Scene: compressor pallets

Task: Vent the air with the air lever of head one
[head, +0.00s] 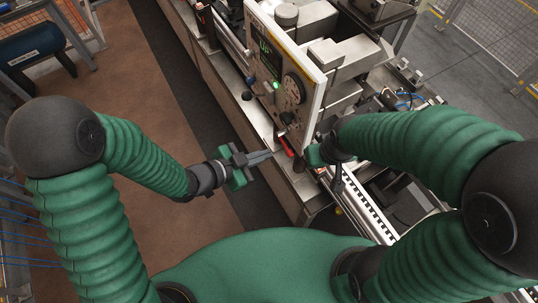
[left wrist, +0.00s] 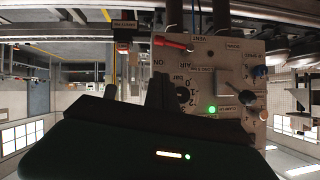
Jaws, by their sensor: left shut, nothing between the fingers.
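A red lever (head: 286,147) sits at the lower edge of the pale control panel (head: 312,100), close to the rail. It also shows in the left wrist view (left wrist: 172,42), where the picture is upside down, beside a small label that seems to read "VENT". My left gripper (head: 268,156) is shut and empty, its fingertips pointing right, just left of the red lever and apart from it. My right gripper (head: 318,155) is right of the lever, partly hidden by its own arm, so its fingers cannot be made out.
The panel carries a green lit button (head: 276,86), a round dial (head: 293,88), a dark display and a black knob (left wrist: 247,97). A metal bench (head: 225,75) runs along its left side. Brown floor (head: 150,70) left of the bench is clear. A dark tank (head: 35,55) stands at the far left.

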